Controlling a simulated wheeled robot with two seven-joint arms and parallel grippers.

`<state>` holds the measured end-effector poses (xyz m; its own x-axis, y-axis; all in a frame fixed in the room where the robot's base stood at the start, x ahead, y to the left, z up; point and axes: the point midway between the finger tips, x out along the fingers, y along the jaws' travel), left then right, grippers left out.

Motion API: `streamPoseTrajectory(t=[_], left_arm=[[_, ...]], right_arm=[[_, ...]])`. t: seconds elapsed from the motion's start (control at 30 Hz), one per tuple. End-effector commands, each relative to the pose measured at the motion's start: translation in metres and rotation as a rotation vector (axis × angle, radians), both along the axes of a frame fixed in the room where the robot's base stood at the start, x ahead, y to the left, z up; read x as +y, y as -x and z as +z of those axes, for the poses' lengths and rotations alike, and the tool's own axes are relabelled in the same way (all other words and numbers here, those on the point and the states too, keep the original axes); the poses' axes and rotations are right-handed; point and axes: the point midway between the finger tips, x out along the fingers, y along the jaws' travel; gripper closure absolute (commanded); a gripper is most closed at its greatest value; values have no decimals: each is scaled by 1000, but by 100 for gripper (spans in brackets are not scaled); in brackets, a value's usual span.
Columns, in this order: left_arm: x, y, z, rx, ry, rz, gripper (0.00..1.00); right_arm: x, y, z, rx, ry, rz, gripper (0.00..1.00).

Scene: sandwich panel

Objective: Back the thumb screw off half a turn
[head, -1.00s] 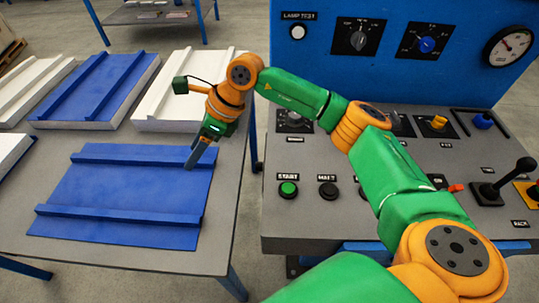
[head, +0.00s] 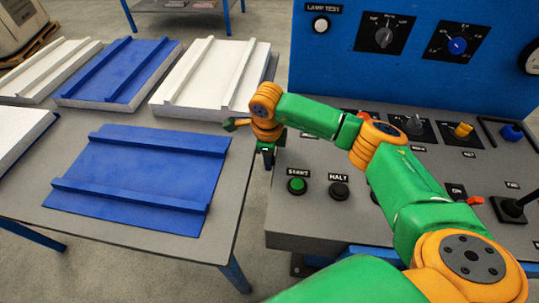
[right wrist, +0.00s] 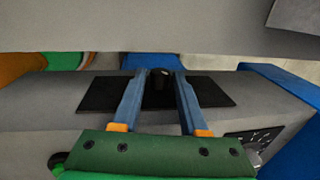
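My right gripper (head: 268,160) points down at the left edge of the grey console in the head view. In the right wrist view its two blue-grey fingers (right wrist: 161,88) stand apart. A small dark knob-like piece (right wrist: 160,82), possibly the thumb screw, shows between the fingertips against a black plate (right wrist: 100,93). Narrow gaps seem to remain on both sides, and I cannot tell whether either finger touches it. In the head view this piece cannot be made out. My left gripper is not in view.
The console (head: 300,222) carries a green start button (head: 297,185), a black button (head: 339,190) and several knobs. A blue upright panel (head: 340,75) rises behind. The grey table (head: 235,185) at left holds a blue ribbed sheet (head: 140,170) and several panels.

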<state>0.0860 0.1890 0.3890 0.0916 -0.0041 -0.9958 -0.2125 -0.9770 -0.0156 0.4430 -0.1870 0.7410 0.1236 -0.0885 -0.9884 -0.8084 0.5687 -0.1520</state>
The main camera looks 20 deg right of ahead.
Motion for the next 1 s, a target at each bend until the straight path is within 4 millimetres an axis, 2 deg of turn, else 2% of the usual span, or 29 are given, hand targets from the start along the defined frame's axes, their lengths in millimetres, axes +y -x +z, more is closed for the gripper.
streamPoseTrajectory(t=[0.03,0.13,0.37,0.8,1.0], left_arm=[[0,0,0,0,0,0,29],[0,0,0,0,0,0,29],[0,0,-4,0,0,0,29],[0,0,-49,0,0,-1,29],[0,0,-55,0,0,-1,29]], right_arm=[[0,0,0,0,0,0,74],[0,0,0,0,0,0,100],[-1,-1,-1,23,-12,-5,100],[-5,-8,-6,275,-178,-2,100],[-4,-7,-2,304,-207,0,100]])
